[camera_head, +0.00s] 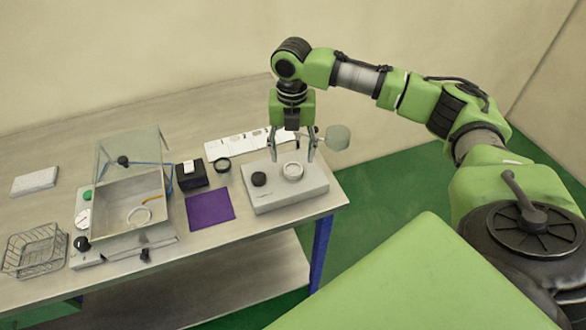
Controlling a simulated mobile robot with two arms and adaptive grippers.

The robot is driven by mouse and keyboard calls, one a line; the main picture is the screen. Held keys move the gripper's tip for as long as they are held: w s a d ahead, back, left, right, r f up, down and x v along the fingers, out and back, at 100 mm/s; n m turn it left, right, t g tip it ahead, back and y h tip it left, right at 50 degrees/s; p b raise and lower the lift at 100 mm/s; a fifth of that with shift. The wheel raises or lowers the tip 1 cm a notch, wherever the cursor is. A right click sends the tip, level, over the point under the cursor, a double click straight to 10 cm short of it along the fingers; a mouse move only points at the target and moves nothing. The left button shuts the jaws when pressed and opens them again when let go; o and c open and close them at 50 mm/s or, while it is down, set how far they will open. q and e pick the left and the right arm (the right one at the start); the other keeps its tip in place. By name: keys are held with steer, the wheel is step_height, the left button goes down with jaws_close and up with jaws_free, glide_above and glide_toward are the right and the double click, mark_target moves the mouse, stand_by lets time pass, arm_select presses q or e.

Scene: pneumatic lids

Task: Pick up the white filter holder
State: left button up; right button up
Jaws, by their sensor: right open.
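A white round ring-shaped part, which looks like the white filter holder (293,171), sits on the right half of a light grey box (285,195) near the table's right end. My right gripper (292,155) points down with its two fingers spread apart. In the picture the fingertips lie just above and to either side of the white part. Nothing shows between the fingers, and I cannot tell whether they touch the part. My left gripper is not in view.
A black knob (259,179) sits on the grey box. Further left are an open-lidded metal chamber (110,202) and a wire basket (34,251). A pale green disc (337,137) shows behind the gripper.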

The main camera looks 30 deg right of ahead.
mark_target(293, 170)
step_height(293, 170, down, 4)
steer(key=shift+d+f+p, duration=0.1)
steer(key=shift+d+p, duration=0.05)
steer(key=shift+p, duration=0.9)
steer(key=shift+w+f, duration=0.1)
steer(key=shift+f, duration=0.5)
steer(key=c, duration=1)
